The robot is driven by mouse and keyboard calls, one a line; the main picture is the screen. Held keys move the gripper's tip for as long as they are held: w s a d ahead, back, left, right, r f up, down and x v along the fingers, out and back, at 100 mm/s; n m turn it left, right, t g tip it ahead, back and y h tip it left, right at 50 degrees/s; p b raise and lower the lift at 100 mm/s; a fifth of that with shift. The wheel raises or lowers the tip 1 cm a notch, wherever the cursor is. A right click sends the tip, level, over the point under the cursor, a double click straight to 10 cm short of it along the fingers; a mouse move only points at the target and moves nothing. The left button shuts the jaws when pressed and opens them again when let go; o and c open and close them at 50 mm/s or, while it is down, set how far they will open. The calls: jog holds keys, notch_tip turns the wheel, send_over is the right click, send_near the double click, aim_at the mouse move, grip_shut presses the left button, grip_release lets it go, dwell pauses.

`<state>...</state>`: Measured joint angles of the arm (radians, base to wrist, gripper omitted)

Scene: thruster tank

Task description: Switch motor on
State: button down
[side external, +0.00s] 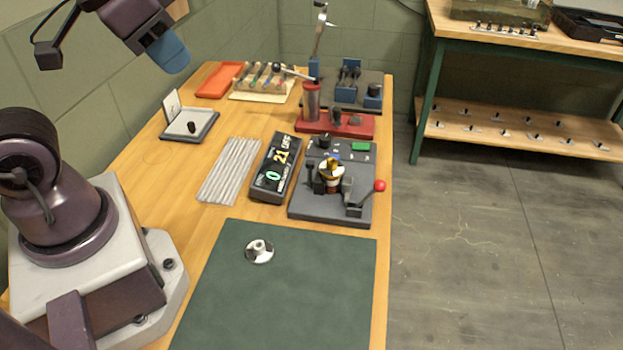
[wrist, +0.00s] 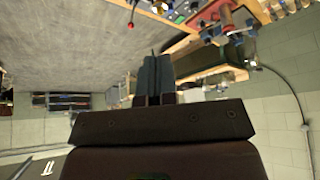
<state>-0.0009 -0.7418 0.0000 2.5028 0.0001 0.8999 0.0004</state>
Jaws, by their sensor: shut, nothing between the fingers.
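A dark grey motor station (side external: 330,205) stands at the right edge of the wooden table. It carries a brass and white round part (side external: 331,174), small black posts, a green block (side external: 360,146) and a lever with a red ball knob (side external: 379,186). Which part is the motor switch I cannot tell for sure. A red ball also shows at the top of the wrist view (wrist: 131,25). A black display (side external: 276,168) beside the station shows lit digits. My gripper (side external: 172,60) is raised high at the upper left, far from the station. Its blue-grey fingers are together and empty in the wrist view (wrist: 156,75).
A green mat (side external: 290,290) with a small metal flanged disc (side external: 259,251) lies in front. Grey rods (side external: 230,170), a scale-like tray (side external: 190,125), a red stand (side external: 340,127) and an orange tray (side external: 219,80) occupy the table. A workbench (side external: 500,45) stands at the back right.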

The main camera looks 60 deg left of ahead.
jog(key=shift+r, duration=0.1)
jog(key=w+f+n+g, duration=0.1)
jog(key=w+f+n, duration=0.2)
jog(key=w, duration=0.9)
jog(key=w+a+f+n+g+y, duration=0.1)
jog(key=w+f+n, duration=0.2)
jog(key=w+f, duration=0.5)
jog(key=w+a+f+n+y, duration=0.1)
jog(key=w+f+n, duration=0.2)
jog(key=w, duration=1.3)
notch_tip(320, 180, down, 4)
jog(key=shift+a+r+g, duration=0.2)
jog(key=shift+r+g, duration=0.05)
jog(key=shift+g, duration=0.15)
